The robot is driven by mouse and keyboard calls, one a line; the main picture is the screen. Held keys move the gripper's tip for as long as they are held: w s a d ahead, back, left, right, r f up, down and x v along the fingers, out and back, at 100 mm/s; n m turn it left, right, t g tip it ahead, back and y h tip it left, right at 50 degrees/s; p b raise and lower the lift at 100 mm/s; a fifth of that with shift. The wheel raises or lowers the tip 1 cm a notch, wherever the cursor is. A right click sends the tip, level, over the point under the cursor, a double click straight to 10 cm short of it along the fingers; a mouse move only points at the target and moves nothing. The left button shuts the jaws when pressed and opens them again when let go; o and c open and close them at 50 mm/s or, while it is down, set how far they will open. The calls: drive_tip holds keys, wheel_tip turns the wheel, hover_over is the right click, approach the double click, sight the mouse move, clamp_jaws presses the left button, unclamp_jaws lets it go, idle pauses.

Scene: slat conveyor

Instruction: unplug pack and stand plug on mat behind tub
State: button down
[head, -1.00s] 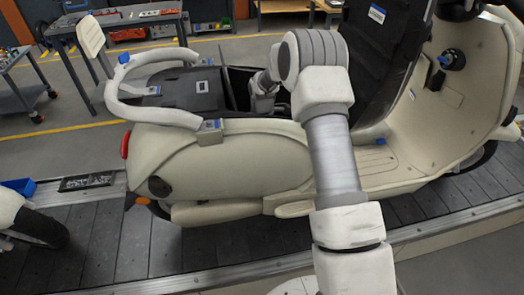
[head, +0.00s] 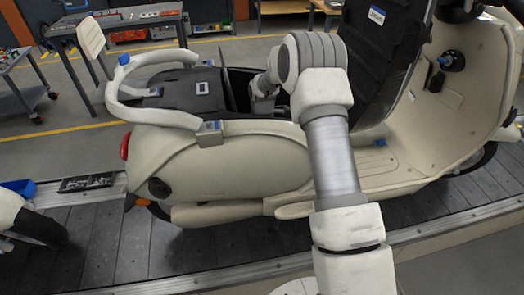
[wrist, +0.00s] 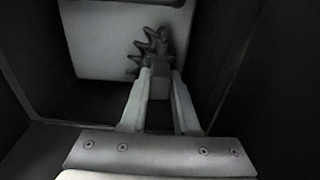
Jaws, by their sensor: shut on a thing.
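My gripper (wrist: 160,78) reaches down into the dark open well (head: 238,78) of the cream scooter. In the wrist view its fingers are shut on a small grey block, seemingly the plug (wrist: 160,86). A dark coiled cable (wrist: 152,42) lies just beyond the plug. A pale flat face, likely the pack (wrist: 105,45), fills the well's far side. Whether the plug is seated or free I cannot tell. In the head view my wrist hides the fingertips, plug and pack. I cannot make out the mat for certain.
Dark well walls (wrist: 235,60) stand close on both sides of my gripper. The upright black seat (head: 385,55) rises right of my arm.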

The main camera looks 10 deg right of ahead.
wheel_tip(320, 180, up, 10)
drive_tip(key=shift+r, duration=0.25)
wheel_tip(320, 180, up, 12)
drive_tip(key=p, duration=0.7)
drive_tip(key=shift+f, duration=0.25)
idle(2.5)
wheel_tip(320, 180, up, 12)
drive_tip(key=p, duration=0.4)
idle(0.8)
wheel_tip(320, 180, up, 7)
idle(0.8)
drive_tip(key=shift+a+f, duration=0.1)
